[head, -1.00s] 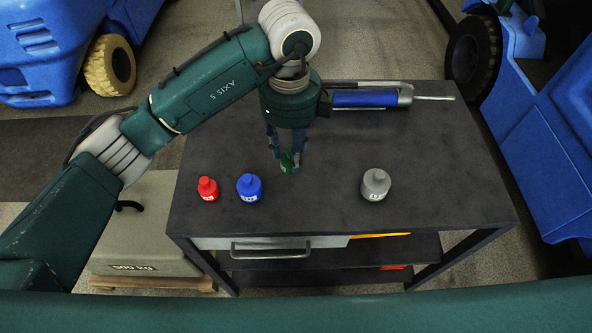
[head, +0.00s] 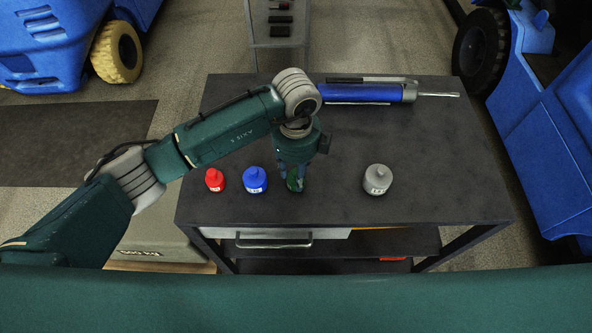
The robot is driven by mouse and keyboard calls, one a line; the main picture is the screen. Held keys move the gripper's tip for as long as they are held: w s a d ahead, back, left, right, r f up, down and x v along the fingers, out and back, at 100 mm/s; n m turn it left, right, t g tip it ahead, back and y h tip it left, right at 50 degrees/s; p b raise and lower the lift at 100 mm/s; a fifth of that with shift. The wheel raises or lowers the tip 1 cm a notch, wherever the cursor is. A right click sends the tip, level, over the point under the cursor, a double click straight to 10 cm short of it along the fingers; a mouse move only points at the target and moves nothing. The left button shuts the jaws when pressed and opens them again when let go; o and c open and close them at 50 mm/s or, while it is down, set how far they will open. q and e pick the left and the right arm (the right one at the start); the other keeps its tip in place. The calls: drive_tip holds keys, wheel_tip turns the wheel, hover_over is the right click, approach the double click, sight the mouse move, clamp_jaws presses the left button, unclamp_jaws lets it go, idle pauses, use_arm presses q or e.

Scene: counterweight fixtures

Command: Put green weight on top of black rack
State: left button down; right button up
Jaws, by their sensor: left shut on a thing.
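The green weight (head: 293,184) is between the fingers of my left gripper (head: 292,186), which is shut on it. The fingers hide much of the weight. It is at the dark table, just right of the blue weight (head: 255,180); I cannot tell whether its base touches the top. The red weight (head: 215,180) stands left of the blue one, and the grey weight (head: 377,180) stands farther right. No separate black rack shows clearly; a grey stand (head: 262,36) behind the table carries small black pieces (head: 280,19). My right gripper is not in view.
The dark table (head: 430,150) has a drawer and lower shelves. A blue cylindrical tool (head: 365,93) lies along its back edge. Blue machines (head: 45,40) stand at both sides. The tabletop between the green and grey weights is clear.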

sight(296, 171)
use_arm(q)
drive_tip(key=shift+f, duration=0.1)
drive_tip(key=c, duration=1.2)
unclamp_jaws()
drive_tip(key=shift+o, duration=0.2)
drive_tip(key=shift+r, duration=0.3)
wheel_tip(296, 171, up, 12)
drive_tip(key=b, duration=0.3)
drive_tip(key=shift+b, duration=0.4)
